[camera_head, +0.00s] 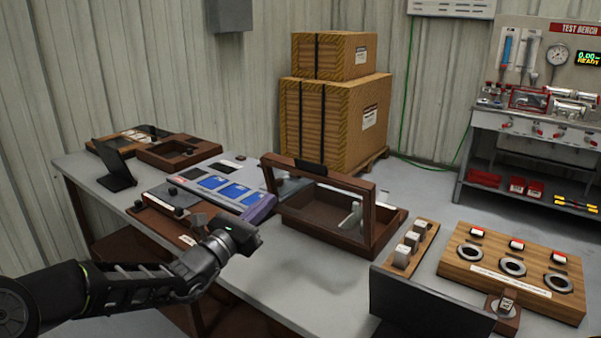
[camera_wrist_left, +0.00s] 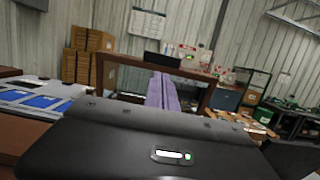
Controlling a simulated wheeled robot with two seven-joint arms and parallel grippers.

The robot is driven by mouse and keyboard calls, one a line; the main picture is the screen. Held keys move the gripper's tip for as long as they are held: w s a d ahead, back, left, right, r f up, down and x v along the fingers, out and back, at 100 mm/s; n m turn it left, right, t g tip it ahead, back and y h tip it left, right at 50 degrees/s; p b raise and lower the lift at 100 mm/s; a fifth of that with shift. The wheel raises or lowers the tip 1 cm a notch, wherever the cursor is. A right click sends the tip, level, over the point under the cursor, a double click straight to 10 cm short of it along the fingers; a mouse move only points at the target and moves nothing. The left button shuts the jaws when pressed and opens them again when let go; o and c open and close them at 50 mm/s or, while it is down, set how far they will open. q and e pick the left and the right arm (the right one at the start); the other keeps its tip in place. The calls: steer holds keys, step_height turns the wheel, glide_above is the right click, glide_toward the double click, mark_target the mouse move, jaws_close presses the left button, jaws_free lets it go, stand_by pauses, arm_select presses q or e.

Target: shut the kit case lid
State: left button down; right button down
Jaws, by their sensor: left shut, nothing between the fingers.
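The kit case (camera_head: 390,232) is a brown wooden box in the middle of the bench. Its lid (camera_head: 368,205), a brown frame with a clear pane and a black tab on the top rail, stands raised, nearly upright. In the left wrist view the lid frame (camera_wrist_left: 205,98) is straight ahead. My left gripper (camera_head: 268,202) is shut and empty, left of the case, its pale purple fingers pointing toward the lid. The fingers also show in the left wrist view (camera_wrist_left: 160,85); whether they touch the lid I cannot tell. My right gripper is out of view.
A tray with blue panels (camera_head: 225,188) lies left of the case. A wooden board with rings (camera_head: 480,280), a small block rack (camera_head: 425,240) and a dark panel (camera_head: 425,305) stand to the right. The bench in front of the case (camera_head: 290,265) is clear.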

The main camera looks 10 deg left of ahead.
mark_target(307, 165)
arm_select(q)
steer(key=p+x, duration=0.2)
steer(key=x, duration=1.1)
steer(key=shift+w, duration=0.3)
steer(key=shift+r, duration=0.1)
